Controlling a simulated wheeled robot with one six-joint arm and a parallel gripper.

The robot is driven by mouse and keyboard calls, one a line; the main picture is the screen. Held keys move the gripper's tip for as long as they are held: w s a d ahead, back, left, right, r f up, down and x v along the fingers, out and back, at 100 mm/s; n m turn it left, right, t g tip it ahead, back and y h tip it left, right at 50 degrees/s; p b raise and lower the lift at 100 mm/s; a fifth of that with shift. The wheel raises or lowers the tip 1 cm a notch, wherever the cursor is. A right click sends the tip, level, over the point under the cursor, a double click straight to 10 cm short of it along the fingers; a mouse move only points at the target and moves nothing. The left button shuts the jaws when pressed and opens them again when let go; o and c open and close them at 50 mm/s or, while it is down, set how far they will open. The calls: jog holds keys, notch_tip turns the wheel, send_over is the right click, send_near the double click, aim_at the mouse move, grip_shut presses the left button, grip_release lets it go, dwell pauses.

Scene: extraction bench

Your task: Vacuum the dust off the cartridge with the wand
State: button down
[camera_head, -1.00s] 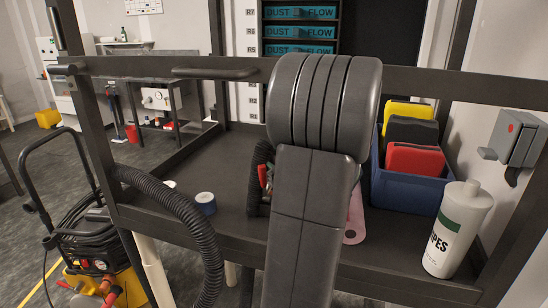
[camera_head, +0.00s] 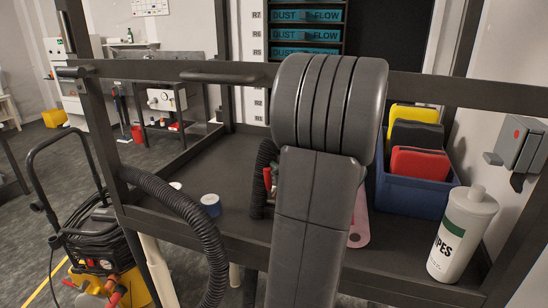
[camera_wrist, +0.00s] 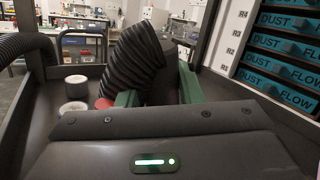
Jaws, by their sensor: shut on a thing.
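My gripper (camera_wrist: 158,92) shows in the wrist view with two green fingers. It is shut on the dark wand (camera_wrist: 170,82), whose black ribbed hose (camera_wrist: 133,62) rises and bends beside it. In the head view my arm hides the gripper and most of the wand; part of the ribbed hose (camera_head: 262,165) shows left of the arm. Several teal cartridges marked DUST FLOW (camera_head: 305,34) sit in a rack at the back, and they also show at the right of the wrist view (camera_wrist: 285,47). The wand is apart from them. I cannot make out dust on any cartridge.
The dark cart (camera_head: 165,168) has a raised rail around it. A blue bin (camera_head: 412,194) with coloured pads and a white wipes bottle (camera_head: 462,235) stand at right. A blue-white roll (camera_head: 210,205) lies left. A thick hose (camera_head: 190,210) hangs over the front edge.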

jog(key=shift+r+p, duration=3.15)
jog(key=shift+r, duration=1.6)
jog(key=shift+f, duration=0.1)
